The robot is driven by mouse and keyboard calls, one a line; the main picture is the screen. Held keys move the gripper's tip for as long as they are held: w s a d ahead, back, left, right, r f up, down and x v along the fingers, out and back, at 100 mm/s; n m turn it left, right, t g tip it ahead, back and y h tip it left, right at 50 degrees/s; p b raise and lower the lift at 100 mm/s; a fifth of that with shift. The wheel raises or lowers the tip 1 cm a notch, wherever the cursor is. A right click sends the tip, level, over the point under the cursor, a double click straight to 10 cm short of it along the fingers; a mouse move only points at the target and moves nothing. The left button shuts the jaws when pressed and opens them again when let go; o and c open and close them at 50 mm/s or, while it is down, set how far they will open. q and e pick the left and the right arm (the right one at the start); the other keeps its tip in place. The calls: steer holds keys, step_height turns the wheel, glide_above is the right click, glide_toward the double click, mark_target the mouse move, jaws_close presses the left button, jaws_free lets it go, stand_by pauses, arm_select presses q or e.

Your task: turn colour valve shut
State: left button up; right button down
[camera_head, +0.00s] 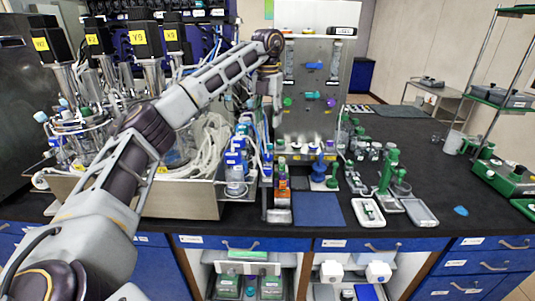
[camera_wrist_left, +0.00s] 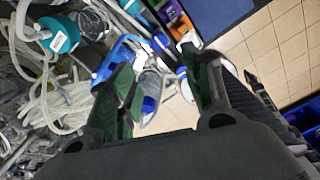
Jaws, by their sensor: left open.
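A steel panel (camera_head: 309,124) stands upright at the back middle of the bench. My left gripper (camera_head: 276,106) is small and partly lost against the clutter there. In the left wrist view its two dark green fingers (camera_wrist_left: 158,65) stand apart, with no object clearly held between them. My right gripper is out of view.
Glass vessels and tubing in a steel tray (camera_head: 180,198) fill the left. Bottles (camera_head: 235,170) crowd below my gripper. Green-capped labware (camera_head: 388,170) stands right of the panel. The dark bench top (camera_head: 440,195) has free room at right; a shelf rack stands beyond.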

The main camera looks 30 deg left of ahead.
arm_select(q)
steer(key=f, duration=0.1)
glide_above(267, 156)
step_height(267, 156, down, 6)
steer(key=shift+f, duration=0.1)
step_height(267, 156, down, 5)
steer(key=shift+f, duration=0.7)
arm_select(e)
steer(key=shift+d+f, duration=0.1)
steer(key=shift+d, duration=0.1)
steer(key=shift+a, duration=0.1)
